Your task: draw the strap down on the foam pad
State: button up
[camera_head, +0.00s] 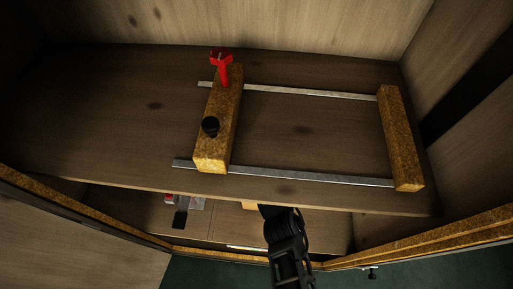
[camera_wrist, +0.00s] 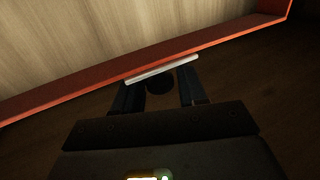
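My gripper (camera_wrist: 160,84) shows in the wrist view with its two dark fingers apart. A white bar (camera_wrist: 162,70) lies across just beyond the fingertips; I cannot tell whether they touch it. A dark round thing (camera_wrist: 159,86) shows between the fingers, with gaps at its sides. In the head view my black arm reaches up from the bottom middle to the front of the lower space, and its fingers are hidden under the shelf. I cannot make out a foam pad or clearly identify the strap in either view.
On the wooden shelf (camera_head: 100,110), two speckled blocks (camera_head: 216,130) (camera_head: 401,140) are bridged by two metal strips (camera_head: 310,93) (camera_head: 310,178). A red strip (camera_wrist: 70,97) edges a pale panel.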

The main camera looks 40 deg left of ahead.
grip_shut()
dwell(0.3)
notch_tip(320, 180, down, 18)
jog(key=b, duration=1.5)
jog(key=shift+b, duration=0.3)
jog(key=shift+o, duration=1)
grip_release()
jog(key=shift+r, duration=0.1)
jog(key=p+v, duration=0.2)
jog(key=v, duration=0.6)
jog(key=shift+p, duration=0.3)
